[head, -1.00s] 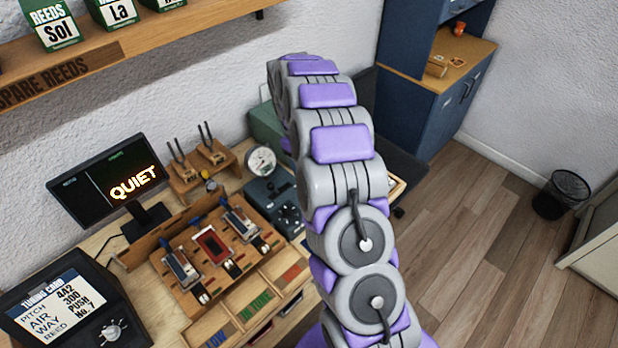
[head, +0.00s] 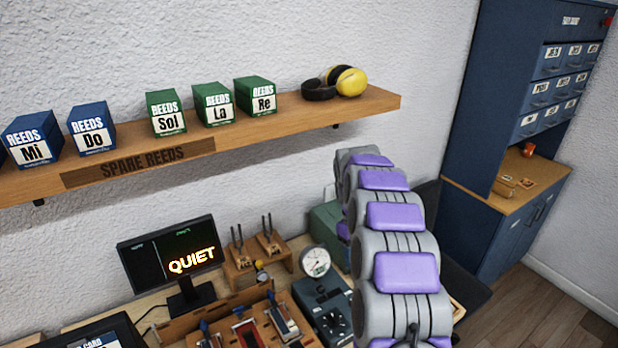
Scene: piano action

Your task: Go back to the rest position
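My arm rises from the bottom right of the head view as a chain of grey and purple links and bends away toward the wall. My gripper is not visible; the far end of the arm is hidden behind its own links. The workbench carries a wooden reed rack (head: 222,320) with several reed pieces at the bottom edge, partly cut off. A black monitor (head: 168,262) reading QUIET stands behind it. A round gauge (head: 316,262) and a dark blue box with a knob (head: 324,308) sit just left of my arm.
A wooden shelf (head: 290,122) on the wall holds blue and green reed boxes (head: 165,112) and yellow earmuffs (head: 345,81). Tools stand in wooden holders (head: 240,262). A blue cabinet (head: 500,110) stands at the right, with open floor (head: 545,312) before it.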

